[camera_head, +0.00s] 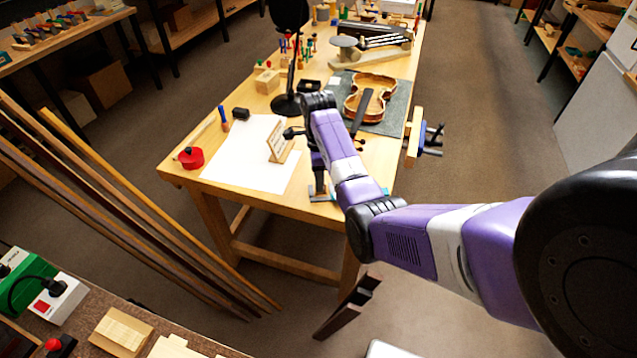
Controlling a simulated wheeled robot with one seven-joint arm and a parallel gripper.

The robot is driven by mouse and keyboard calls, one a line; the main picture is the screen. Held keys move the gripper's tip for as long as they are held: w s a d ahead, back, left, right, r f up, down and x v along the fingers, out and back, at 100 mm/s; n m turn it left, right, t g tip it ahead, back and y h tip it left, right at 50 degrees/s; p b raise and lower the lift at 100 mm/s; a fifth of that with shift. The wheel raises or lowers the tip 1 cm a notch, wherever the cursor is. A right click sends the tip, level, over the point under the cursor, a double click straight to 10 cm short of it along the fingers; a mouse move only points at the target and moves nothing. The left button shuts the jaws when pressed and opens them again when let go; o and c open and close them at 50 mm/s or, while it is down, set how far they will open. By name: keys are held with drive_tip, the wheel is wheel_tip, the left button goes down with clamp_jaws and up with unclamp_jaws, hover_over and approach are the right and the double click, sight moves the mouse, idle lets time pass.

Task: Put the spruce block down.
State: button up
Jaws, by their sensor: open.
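My gripper (319,188) points down at the front edge of the workbench (275,208), right of the white sheet. It is open; my own arm partly covers it, and I see no block between its fingers. A pale wooden block (266,83) stands on the bench behind the sheet, far from my gripper. Another pale block (122,331) lies on the dark surface at the bottom left. I cannot tell which one is the spruce block, or whether something is hidden behind my arm.
A small wooden stand (283,143) stands on the white sheet (245,160). A red round container (191,157) is at the bench's left corner. A violin body (370,97) lies on a grey mat (398,105). A black lamp base (286,106) stands behind the sheet. Long wood strips lean at left.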

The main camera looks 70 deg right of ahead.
wheel_tip(320, 180, up, 10)
drive_tip(key=shift+f+p, duration=0.25)
drive_tip(key=shift+p, duration=0.1)
idle(0.5)
